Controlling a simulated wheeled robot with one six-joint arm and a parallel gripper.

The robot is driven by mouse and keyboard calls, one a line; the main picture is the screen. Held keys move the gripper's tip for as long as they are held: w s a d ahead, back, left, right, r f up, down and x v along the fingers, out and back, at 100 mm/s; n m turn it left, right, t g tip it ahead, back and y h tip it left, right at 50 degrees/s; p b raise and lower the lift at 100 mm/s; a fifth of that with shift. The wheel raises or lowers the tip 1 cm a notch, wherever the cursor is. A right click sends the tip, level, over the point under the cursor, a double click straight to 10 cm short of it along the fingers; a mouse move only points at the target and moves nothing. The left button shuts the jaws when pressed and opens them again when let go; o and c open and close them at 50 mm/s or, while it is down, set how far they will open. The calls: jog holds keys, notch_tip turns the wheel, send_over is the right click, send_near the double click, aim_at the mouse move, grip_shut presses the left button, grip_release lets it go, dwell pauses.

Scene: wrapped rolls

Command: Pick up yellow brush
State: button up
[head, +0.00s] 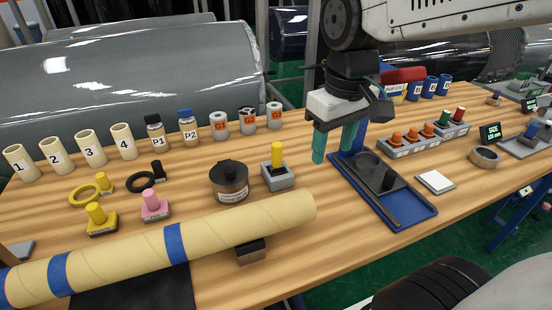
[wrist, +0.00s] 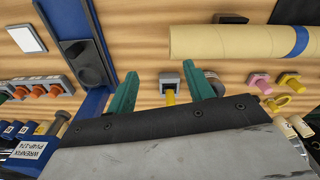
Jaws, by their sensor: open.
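A yellow upright handle (head: 277,155), which looks like the yellow brush, stands in a small grey holder (head: 279,178) on the wooden table. My gripper (head: 333,142) hangs fingers down to the right of it in the head view, apart from it, open and empty. In the wrist view the yellow brush (wrist: 170,97) and its grey holder (wrist: 168,78) show between the two green fingers of my gripper (wrist: 160,72), beyond the tips. The brush's lower end is hidden in the holder.
A blue tray (head: 412,208) with a black part lies right of my gripper. A dark round jar (head: 230,181) stands just left of the holder. A long cardboard roll (head: 210,242) lies in front. A yellow stamp-like piece (head: 98,218) and a pink one (head: 154,206) stand left.

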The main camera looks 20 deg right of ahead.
jog(key=w+a+f+n, duration=0.2)
jog(key=w+f+n, duration=0.1)
jog(key=w, duration=0.9)
jog(key=n, duration=0.1)
send_over(277, 144)
jog(key=shift+g, duration=0.4)
notch_tip(277, 144, down, 4)
jog(key=shift+s+d+f, duration=0.1)
jog(key=shift+s+f, duration=0.05)
jog(key=shift+f, duration=0.05)
jog(key=shift+w+f+n, duration=0.2)
jog(key=shift+f+n, duration=0.1)
jog(key=shift+f, duration=0.05)
notch_tip(277, 144, down, 8)
jog(key=shift+r, duration=0.25)
jog(key=c, duration=1.1)
